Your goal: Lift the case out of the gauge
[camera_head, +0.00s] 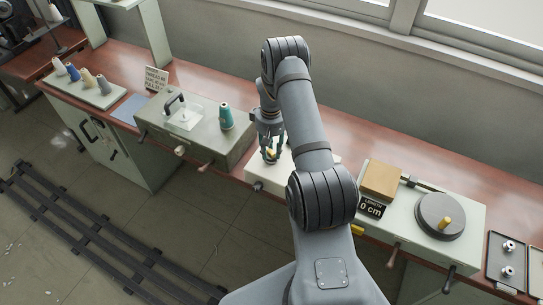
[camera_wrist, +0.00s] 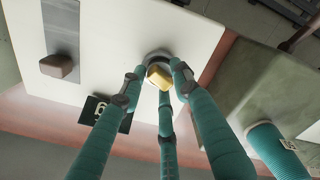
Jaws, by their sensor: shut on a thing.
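The gauge looks to be the white box (camera_head: 285,183) on the bench, below my gripper (camera_head: 270,156). In the wrist view its pale top (camera_wrist: 115,45) has a dark round seat (camera_wrist: 158,53). A small brass-yellow piece, apparently the case (camera_wrist: 159,76), shows at that seat. My gripper (camera_wrist: 159,84) has its teal fingers closed around this piece, shut on it. Whether the piece still sits in the seat or is just clear of it, I cannot tell. In the head view the fingers largely hide it.
A grey-green box (camera_head: 190,145) with a teal spool (camera_head: 226,117) stands close on the left. On the right are a counter reading 0 cm (camera_head: 371,208), a brown block (camera_head: 381,180) and a dark disc (camera_head: 440,216). A brown knob (camera_wrist: 57,66) sits on the white top.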

